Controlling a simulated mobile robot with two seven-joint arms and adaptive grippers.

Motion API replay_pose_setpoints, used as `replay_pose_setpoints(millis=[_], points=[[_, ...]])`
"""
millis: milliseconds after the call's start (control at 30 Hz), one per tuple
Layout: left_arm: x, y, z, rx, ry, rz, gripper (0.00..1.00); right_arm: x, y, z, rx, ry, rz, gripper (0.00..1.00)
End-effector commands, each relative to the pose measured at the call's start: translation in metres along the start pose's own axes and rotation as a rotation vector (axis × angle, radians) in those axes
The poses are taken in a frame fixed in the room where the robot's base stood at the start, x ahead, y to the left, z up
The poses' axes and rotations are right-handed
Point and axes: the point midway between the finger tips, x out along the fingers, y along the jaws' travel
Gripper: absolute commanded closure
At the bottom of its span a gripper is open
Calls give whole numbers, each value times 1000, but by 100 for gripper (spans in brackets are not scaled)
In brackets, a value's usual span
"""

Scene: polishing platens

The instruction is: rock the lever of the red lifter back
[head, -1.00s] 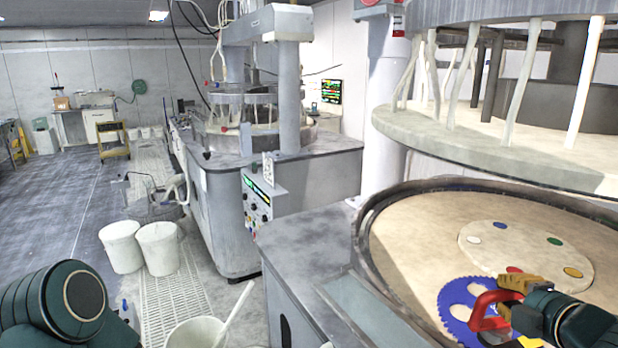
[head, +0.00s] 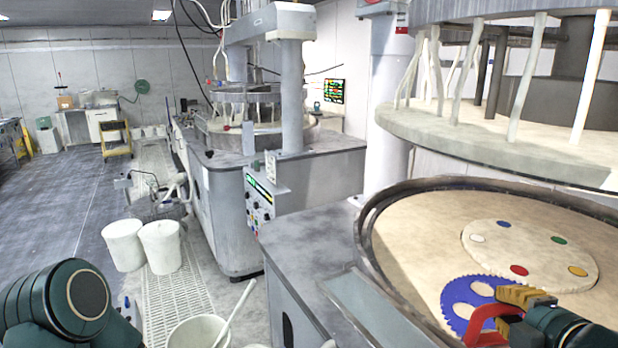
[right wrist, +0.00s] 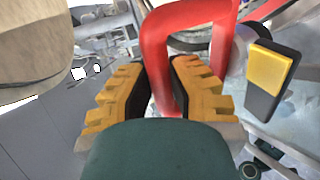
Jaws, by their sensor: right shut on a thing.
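The red lifter (head: 482,325) is at the lower right of the head view, over the near edge of a blue toothed disc (head: 458,298); whether they touch is unclear. My right gripper (head: 522,298) is shut on the lifter. In the right wrist view the lifter's red loop (right wrist: 160,60) stands between the two ridged yellow fingers of my gripper (right wrist: 165,85). A black piece with a yellow face (right wrist: 268,72) shows right of the loop; I cannot tell whether it is the lever. The lifter's underside is hidden. My left gripper is out of view.
The blue disc lies on a beige round platen (head: 410,235) with a raised dark rim, beside a pale disc with coloured spots (head: 520,250). An upper plate (head: 450,135) hangs above. A grey cabinet (head: 310,250) stands left, with white buckets (head: 160,245) on the floor.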

Motion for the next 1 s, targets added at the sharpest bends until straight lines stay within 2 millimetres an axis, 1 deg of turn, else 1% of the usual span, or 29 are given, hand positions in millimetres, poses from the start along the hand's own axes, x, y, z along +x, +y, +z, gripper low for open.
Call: replay_pose_setpoints(millis=[567, 700, 1000], points=[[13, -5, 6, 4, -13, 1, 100, -18, -6, -20, -3, 1, 8, 100], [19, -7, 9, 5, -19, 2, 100, -21, -6, -27, -8, 6, 9, 100], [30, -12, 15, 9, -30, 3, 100, -31, -10, -37, -8, 5, 8, 100]])
